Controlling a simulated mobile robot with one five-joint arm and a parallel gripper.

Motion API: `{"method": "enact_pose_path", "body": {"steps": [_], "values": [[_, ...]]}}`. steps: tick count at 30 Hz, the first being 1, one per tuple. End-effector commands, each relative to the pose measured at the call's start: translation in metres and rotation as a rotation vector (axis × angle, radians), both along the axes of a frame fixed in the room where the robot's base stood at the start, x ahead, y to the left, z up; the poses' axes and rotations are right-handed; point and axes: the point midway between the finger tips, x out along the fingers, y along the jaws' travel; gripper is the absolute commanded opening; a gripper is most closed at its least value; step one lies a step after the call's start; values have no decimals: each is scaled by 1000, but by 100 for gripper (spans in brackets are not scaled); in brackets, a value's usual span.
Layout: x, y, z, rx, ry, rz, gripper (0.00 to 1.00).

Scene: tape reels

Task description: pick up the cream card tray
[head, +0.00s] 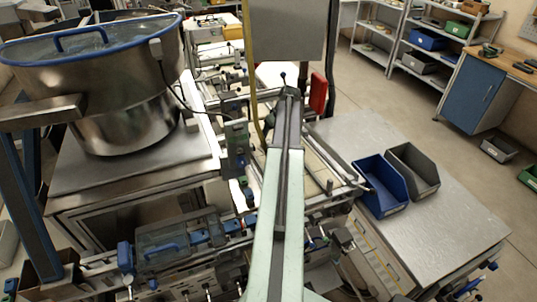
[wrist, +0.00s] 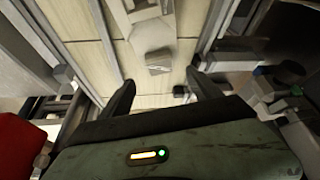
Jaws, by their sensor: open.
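In the wrist view my gripper (wrist: 162,80) is open, with its two dark fingers apart and nothing held between them. Pale cream panels (wrist: 92,62) lie beyond the fingers. A light grey part (wrist: 150,35) with a small block (wrist: 159,61) shows over the panels, ahead of the gap between the fingers. I cannot tell whether any of these is the cream card tray; no tray shape stands out clearly. In the head view my arm reaches forward over the machine, and its fingers cannot be made out.
A steel bowl with a blue rim (head: 100,90) stands at left. A blue bin (head: 380,185) and a grey bin (head: 413,170) sit on the metal bench (head: 440,235) at right. Machine rails and fittings crowd both sides of my gripper. A red part (wrist: 18,145) is at lower left.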

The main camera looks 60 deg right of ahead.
Motion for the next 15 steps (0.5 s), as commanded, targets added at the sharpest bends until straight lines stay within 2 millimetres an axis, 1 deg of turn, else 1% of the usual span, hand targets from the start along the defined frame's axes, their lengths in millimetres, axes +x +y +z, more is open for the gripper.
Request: {"method": "enact_pose_path", "body": {"steps": [2, 7, 12, 15], "values": [[3, 0, -3, 0, 0, 3, 73], [14, 0, -25, 0, 0, 9, 73], [18, 1, -26, 0, 0, 11, 73], [21, 0, -37, 0, 1, 13, 73]]}}
